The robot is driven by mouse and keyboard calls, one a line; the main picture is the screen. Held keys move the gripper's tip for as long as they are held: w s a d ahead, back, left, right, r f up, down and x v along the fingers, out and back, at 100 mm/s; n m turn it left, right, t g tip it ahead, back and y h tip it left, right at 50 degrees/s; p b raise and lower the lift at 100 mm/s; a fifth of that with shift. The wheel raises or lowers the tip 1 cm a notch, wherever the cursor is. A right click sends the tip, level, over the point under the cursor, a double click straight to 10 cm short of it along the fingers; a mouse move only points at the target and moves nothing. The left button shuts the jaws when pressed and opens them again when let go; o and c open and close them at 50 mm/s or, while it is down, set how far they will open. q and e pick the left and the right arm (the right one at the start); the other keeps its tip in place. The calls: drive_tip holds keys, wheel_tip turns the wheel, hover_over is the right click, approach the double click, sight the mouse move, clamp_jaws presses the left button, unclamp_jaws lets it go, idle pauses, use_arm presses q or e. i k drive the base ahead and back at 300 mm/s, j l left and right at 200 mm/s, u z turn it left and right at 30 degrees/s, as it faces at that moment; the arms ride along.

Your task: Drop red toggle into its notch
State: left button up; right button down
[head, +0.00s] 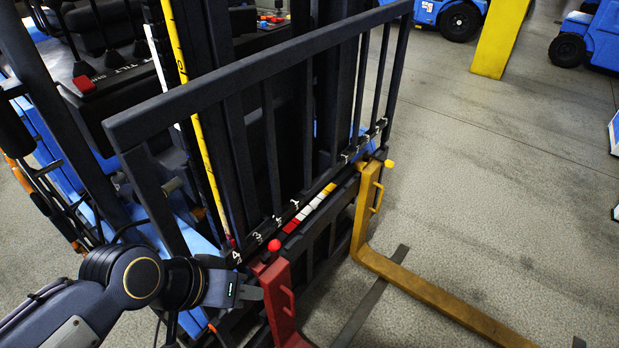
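The red toggle (274,245) is a small round red knob on top of the red fork (277,292), at the carriage's left end. It stands up above the carriage bar (328,192). White marks, a 4 and a 3 among them, run along this bar; the notches are too small to make out. My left gripper (256,292) is beside the red fork's upper left side, below the red toggle. Its fingers are too small and dark to show whether they are open, or whether they touch the fork. My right gripper is not in view.
A yellow fork (367,210) with a yellow knob (389,163) hangs farther right on the carriage. The dark load guard (260,85) rises behind both forks. A yellow post (498,40) and blue trucks stand far back. Open concrete floor lies at right.

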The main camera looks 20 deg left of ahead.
sight(273, 246)
drive_tip(key=j+u, duration=0.1)
drive_tip(key=u, duration=0.9)
drive_tip(key=j+u, duration=0.1)
drive_tip(key=u, duration=0.4)
drive_tip(key=i+j+u, duration=0.1)
drive_tip(key=i+j, duration=0.15)
drive_tip(key=i, duration=0.05)
